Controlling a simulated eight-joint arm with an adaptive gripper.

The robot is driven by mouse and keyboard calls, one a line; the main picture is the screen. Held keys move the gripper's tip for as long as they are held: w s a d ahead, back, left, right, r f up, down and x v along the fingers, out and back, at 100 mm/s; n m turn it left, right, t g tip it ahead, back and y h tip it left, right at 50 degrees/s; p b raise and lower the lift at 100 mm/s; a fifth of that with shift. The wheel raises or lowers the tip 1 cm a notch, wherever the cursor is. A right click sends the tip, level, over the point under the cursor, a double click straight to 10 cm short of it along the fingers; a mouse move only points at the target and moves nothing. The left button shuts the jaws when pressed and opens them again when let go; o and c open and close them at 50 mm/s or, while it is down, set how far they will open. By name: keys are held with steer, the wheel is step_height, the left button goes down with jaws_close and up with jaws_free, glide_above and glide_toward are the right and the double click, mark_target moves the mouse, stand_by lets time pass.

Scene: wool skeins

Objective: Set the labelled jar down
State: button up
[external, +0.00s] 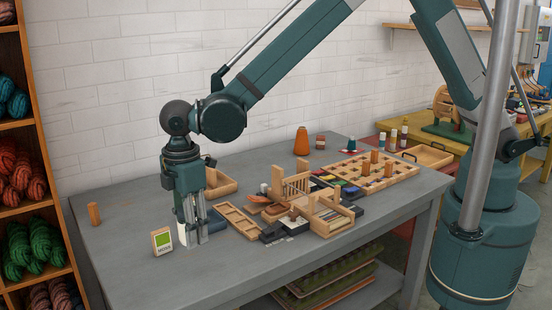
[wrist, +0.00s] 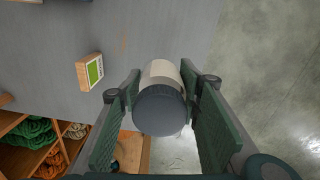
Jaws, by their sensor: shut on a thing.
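The jar (wrist: 162,108) has a dark grey round lid and a pale cream body. In the wrist view it sits between the two green finger pads of my gripper (wrist: 160,85), lid towards the camera. In the external view my gripper (external: 190,235) points straight down over the near left part of the grey table (external: 125,262), shut on the jar. A pale strip of the jar (external: 182,233) shows between the fingers, close to the tabletop. I cannot tell whether its base touches the table. Its label is not readable.
A small wooden block with a green-and-white card (external: 162,241) stands just left of my gripper. A wooden peg (external: 94,214) stands farther left. The table's front left is clear.

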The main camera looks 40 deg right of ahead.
glide_above(216, 266)
stand_by(0.5)
steer(key=shift+a+f, duration=0.1)
steer(key=shift+f, duration=3)
steer(key=shift+f, duration=0.1)
steer(key=shift+f+b, duration=0.4)
steer(key=shift+f, duration=1.35)
steer(key=shift+f, duration=0.1)
steer(key=o, duration=0.6)
steer(key=shift+f, duration=0.1)
steer(key=shift+c, duration=0.2)
steer(key=o, duration=0.4)
